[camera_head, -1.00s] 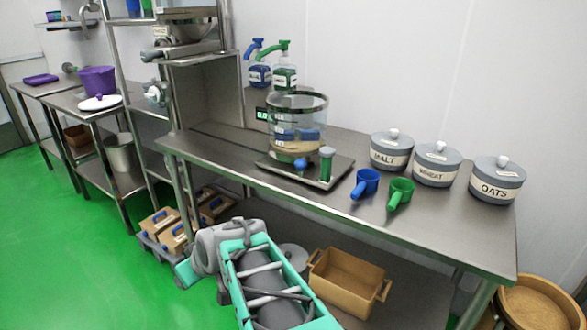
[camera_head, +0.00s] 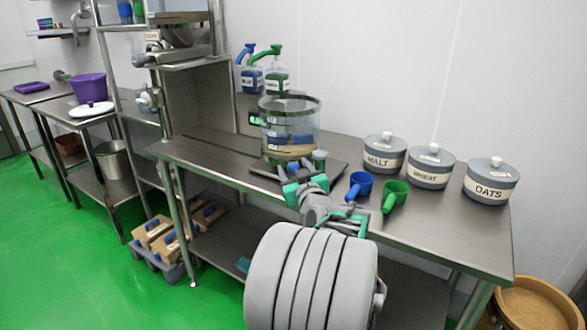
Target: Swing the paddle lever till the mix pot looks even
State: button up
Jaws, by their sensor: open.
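The mix pot (camera_head: 291,112) is a clear vessel with a dark rim, standing on a flat metal base (camera_head: 335,172) on the steel table. Blue and pale layers show inside it, and its contents look uneven. An upright lever with a pale green-grey knob (camera_head: 320,156) stands at the pot's front right; I take it for the paddle lever. My gripper (camera_head: 303,176) is open, in front of the pot and close to the lever. I cannot tell whether it touches the lever. My gripper and wrist hide the lever's lower part and the base's front.
Blue (camera_head: 361,184) and green (camera_head: 394,196) scoops lie right of my gripper. Lidded MALT (camera_head: 384,155), WHEAT (camera_head: 429,168) and OATS (camera_head: 490,183) jars stand along the back right. Blue (camera_head: 252,77) and green (camera_head: 278,80) pump bottles stand behind the pot. The table's left part is clear.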

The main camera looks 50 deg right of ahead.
jog(key=shift+w+d, duration=0.1)
jog(key=shift+w, duration=0.05)
grip_shut()
dwell(0.5)
dwell(0.9)
